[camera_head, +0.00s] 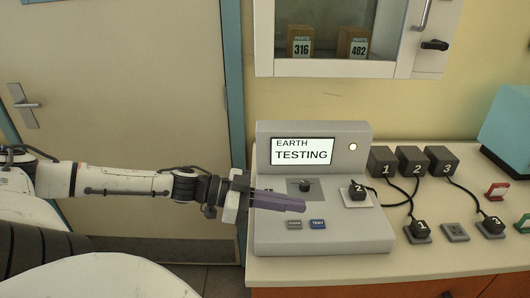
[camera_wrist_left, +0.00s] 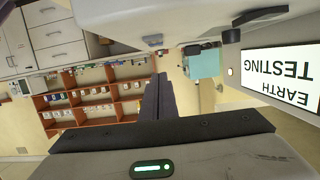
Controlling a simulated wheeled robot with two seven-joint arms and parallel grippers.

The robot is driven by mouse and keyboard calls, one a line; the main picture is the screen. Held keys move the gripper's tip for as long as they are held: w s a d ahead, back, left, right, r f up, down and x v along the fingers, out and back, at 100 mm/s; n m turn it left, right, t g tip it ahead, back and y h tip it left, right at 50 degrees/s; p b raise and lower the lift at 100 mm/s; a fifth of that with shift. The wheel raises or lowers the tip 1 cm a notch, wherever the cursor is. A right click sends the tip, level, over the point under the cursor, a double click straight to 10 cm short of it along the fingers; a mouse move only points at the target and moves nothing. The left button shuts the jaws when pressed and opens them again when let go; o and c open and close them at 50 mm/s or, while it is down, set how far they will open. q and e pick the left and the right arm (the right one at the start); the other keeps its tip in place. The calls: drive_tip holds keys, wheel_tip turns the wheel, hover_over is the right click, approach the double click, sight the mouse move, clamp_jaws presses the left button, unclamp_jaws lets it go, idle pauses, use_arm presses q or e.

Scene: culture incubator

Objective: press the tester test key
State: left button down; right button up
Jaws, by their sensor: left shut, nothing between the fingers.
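The grey tester (camera_head: 330,170) stands on the bench, its screen (camera_head: 302,151) reading "EARTH TESTING". The blue TEST key (camera_head: 317,223) is on its front panel, beside a grey key (camera_head: 294,224). My left gripper (camera_head: 301,206) is shut and empty, its dark purple fingers reaching from the left over the panel. The fingertips appear above and behind the TEST key in the picture; I see no contact. In the left wrist view the shut fingers (camera_wrist_left: 160,97) point away beside the upside-down screen (camera_wrist_left: 283,62).
A black knob (camera_head: 305,185) and a plug marked 2 (camera_head: 357,192) are on the tester panel. To the right, black boxes 1, 2 and 3 (camera_head: 411,160) have cables trailing over the bench (camera_head: 375,271). A wall cabinet (camera_head: 350,66) hangs above; a door (camera_head: 120,90) is at left.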

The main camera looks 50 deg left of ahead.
use_arm(q)
drive_tip(key=shift+v, duration=2.95)
drive_tip(key=shift+r, duration=0.1)
